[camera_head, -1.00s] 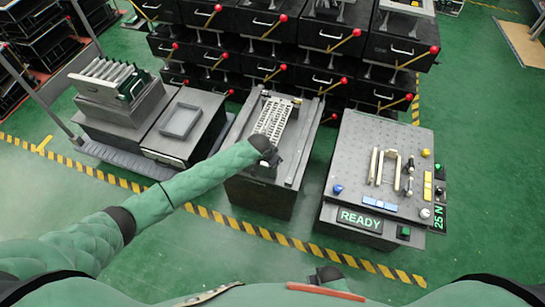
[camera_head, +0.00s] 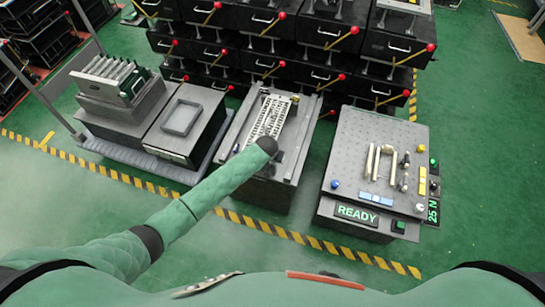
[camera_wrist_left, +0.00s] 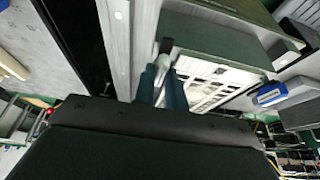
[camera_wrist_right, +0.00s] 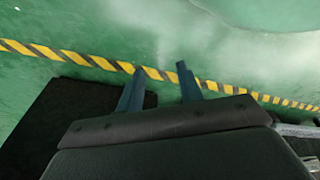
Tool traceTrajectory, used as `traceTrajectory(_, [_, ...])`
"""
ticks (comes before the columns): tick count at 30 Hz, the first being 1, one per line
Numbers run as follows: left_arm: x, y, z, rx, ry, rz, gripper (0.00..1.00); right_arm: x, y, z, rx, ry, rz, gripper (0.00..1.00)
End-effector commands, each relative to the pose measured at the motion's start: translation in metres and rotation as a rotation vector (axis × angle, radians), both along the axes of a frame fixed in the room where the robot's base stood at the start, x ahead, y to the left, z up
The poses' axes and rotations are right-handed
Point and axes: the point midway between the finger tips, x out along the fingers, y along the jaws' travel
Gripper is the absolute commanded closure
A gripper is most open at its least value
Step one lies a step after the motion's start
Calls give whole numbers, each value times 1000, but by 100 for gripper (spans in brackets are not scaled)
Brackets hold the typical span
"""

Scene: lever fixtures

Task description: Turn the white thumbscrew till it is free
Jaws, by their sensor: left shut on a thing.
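The middle fixture (camera_head: 232,138) is a grey bench with a pale slotted rack (camera_head: 270,117) on top. My left gripper (camera_wrist_left: 163,84) is at the front end of this rack, mostly hidden behind my left wrist in the head view. In the left wrist view its fingers are close together, shut on a small part with a pale shaft and dark end (camera_wrist_left: 166,46). This seems to be the white thumbscrew, but the fingers cover most of it. My right gripper (camera_wrist_right: 160,85) is open and empty above the green floor.
A pegboard fixture (camera_head: 348,125) with a READY sign stands to the right. A grey bench (camera_head: 196,140) with a shallow tray stands to the left. Black drawers with red-knobbed levers line the back. Free green floor lies in front, crossed by a yellow-black stripe.

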Motion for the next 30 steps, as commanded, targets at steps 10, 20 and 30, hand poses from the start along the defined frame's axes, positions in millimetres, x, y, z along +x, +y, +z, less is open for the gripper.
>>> traceTrajectory(10, [2, 0, 2, -2, -5, -1, 70, 0, -2, 0, -2, 1, 0, 64])
traceTrajectory(20, [1, 0, 1, -1, -2, -1, 65, 0, -2, 0, -2, 1, 0, 64])
traceTrajectory(30, [-13, 4, 34, -4, -3, -2, 65, 8, 14, 17, 12, 14, -6, 64])
